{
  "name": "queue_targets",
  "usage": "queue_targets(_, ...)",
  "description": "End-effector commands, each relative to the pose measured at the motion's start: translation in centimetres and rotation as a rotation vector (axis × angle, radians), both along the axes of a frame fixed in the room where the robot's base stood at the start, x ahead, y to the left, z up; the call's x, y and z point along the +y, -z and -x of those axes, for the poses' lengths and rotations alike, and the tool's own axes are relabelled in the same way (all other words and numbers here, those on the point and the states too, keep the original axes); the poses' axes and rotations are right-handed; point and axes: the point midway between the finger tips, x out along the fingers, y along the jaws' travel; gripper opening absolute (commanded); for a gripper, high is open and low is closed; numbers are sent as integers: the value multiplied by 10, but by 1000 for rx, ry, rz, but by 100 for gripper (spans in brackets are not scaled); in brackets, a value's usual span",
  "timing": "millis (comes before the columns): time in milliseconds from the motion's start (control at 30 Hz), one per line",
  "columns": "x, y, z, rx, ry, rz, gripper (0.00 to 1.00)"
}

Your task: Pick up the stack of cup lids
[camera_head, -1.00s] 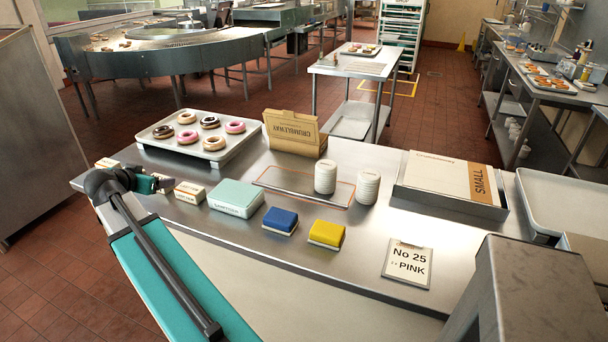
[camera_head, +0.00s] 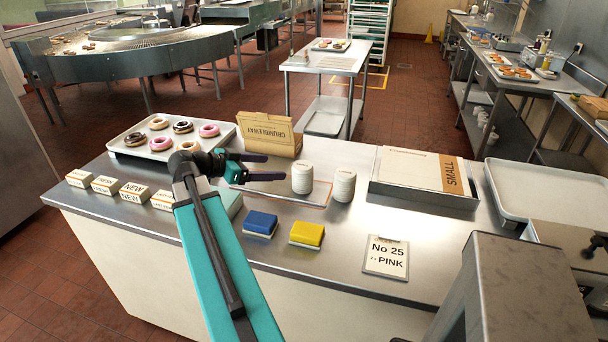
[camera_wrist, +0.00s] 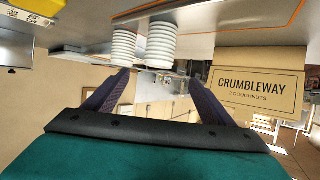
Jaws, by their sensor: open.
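Two white ribbed stacks, which look like stacked lids, stand upright side by side at the middle of the steel counter: the left stack (camera_head: 302,178) and the right stack (camera_head: 344,186). I cannot tell them apart by kind. My gripper (camera_head: 272,168) is open and empty, just left of the left stack, fingers pointing right toward it. The wrist view is upside down. There the left stack (camera_wrist: 160,46) shows beyond and between my open fingers (camera_wrist: 158,80), with the right stack (camera_wrist: 124,48) beside it. Neither stack is between the fingertips.
A Crumbleway carton (camera_head: 268,134) stands behind my gripper, left of the stacks. An orange-edged plate area (camera_head: 318,198) lies around the left stack. A flat SMALL box (camera_head: 424,172) is to the right. Blue (camera_head: 261,222) and yellow (camera_head: 307,234) blocks lie in front.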

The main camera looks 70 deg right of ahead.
Motion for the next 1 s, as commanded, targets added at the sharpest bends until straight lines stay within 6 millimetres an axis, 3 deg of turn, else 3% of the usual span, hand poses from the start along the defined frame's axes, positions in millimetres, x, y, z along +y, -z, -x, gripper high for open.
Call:
queue_targets(267,-3,2,0,0,-4,-1,77)
queue_targets(800,-54,27,36,0,-6,-1,77)
queue_targets(1000,-62,33,42,0,-8,-1,77)
